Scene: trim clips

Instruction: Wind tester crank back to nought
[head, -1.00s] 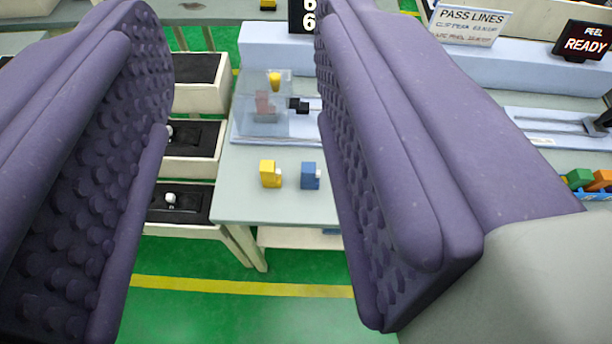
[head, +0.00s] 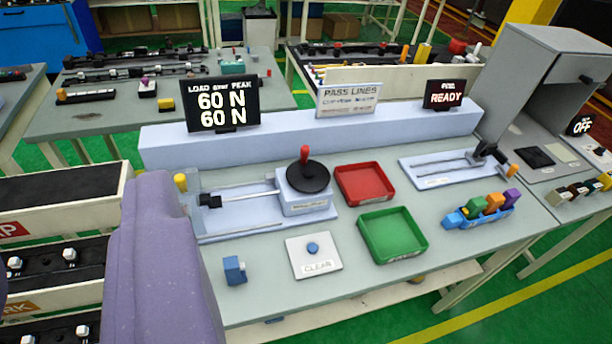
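The tester (head: 265,222) is a pale blue bed on the grey-green bench. Its crank (head: 309,181) is a black disc with an upright red knob (head: 305,155), on a block at the bed's right end. A rod runs left from the block to a black jaw (head: 210,200). The load display (head: 222,103) reads 60 N over 60 N. My gripper (head: 68,228) is at the left, apart from the crank; one purple finger shows large, the other only as a sliver at the left edge. It looks open and empty.
A CLEAR pad (head: 314,255) with a blue button, a blue clip (head: 235,270), a red tray (head: 364,184) and a green tray (head: 391,235) lie around the tester. A pass-lines sign (head: 348,99) and READY display (head: 444,94) stand behind. Black-topped bins (head: 62,258) are at left.

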